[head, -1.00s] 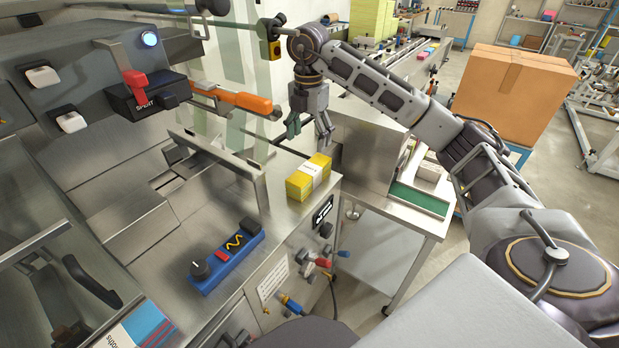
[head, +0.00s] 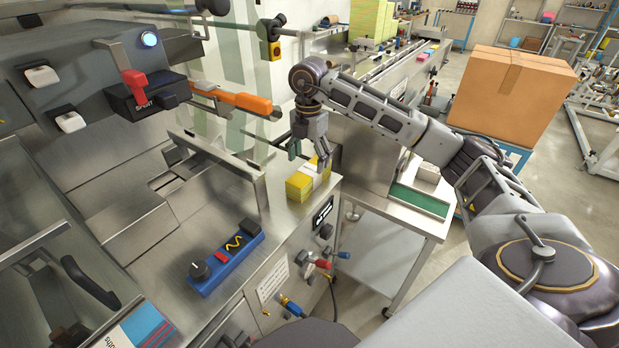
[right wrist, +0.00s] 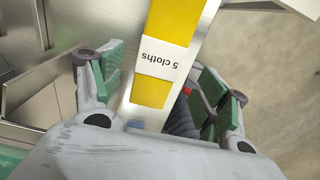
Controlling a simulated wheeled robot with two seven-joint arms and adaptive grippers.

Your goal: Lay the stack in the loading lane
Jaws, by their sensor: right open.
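The stack of yellow cloths (head: 299,187) lies on the steel top near its right corner, with a white paper band around its middle. In the right wrist view the stack (right wrist: 171,30) shows from above and its band (right wrist: 159,65) reads "5 cloths". My right gripper (head: 308,158) is open just above the stack, pointing down. In the right wrist view its green-padded fingers (right wrist: 160,92) stand to either side of the stack. I cannot tell whether they touch it. My left gripper is not in view. I cannot tell for certain which part is the loading lane.
A raised steel bar (head: 222,160) stands left of the stack. A blue control box (head: 226,257) with a knob sits nearer on the steel top. An orange handle (head: 238,100) juts out behind. A side table with a green tray (head: 418,201) stands to the right.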

